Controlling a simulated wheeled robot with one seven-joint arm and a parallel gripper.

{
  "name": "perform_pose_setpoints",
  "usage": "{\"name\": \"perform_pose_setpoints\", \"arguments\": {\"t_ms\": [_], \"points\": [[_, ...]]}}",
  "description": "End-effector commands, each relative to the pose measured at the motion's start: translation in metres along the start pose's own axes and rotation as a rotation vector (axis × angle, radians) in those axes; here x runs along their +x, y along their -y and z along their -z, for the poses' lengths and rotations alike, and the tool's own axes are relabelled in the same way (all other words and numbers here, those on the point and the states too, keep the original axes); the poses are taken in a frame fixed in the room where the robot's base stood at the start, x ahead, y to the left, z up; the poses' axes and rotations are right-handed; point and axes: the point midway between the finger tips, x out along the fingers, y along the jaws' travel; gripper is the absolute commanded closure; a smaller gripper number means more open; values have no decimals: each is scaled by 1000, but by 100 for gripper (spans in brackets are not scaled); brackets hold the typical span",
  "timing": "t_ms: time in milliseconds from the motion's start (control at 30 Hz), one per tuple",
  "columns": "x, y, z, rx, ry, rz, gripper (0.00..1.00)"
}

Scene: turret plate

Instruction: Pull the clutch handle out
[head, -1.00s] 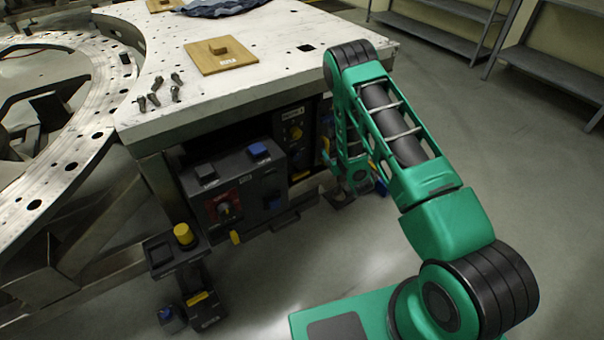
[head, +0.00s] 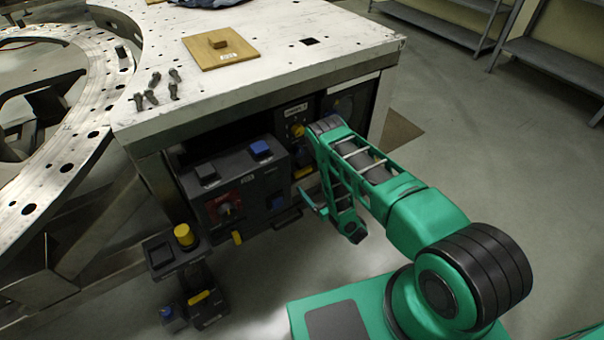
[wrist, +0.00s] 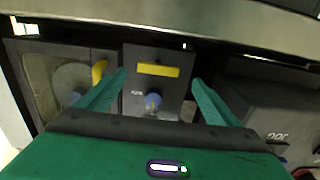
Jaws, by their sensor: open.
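No readable label marks the clutch handle, so I cannot tell for sure which part it is. In the wrist view, a curved yellow handle (wrist: 99,70) stands by a round disc, left of the left finger. A dark panel with a yellow plate (wrist: 158,71) and a blue knob (wrist: 152,102) shows between the fingers. My gripper (wrist: 159,77) is open and empty, its fingers spread either side of that panel, apart from the handle. In the head view, a panel under the table carries a yellow knob (head: 297,131); my arm hides part of the area beside it.
A dark control box (head: 240,185) with a red switch and blue button sits left of my arm. A pedestal with a yellow button (head: 184,235) stands further left. The metal table (head: 270,55) overhangs the panels. Floor on the right is open, with shelves behind.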

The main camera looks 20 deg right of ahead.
Motion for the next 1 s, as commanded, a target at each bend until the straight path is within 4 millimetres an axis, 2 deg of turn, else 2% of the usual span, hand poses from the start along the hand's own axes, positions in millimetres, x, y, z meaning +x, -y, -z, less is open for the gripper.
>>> {"name": "perform_pose_setpoints", "arguments": {"t_ms": [300, 500, 667, 933, 967, 1000], "points": [[54, -4, 2, -1, -3, -6, 15], [78, -5, 1, -2, -2, -7, 15], [87, -5, 2, -2, -2, -7, 15], [88, -5, 1, -1, 0, -8, 15], [88, -5, 1, -1, 0, -8, 17], [88, -5, 1, -1, 0, -8, 27]]}}
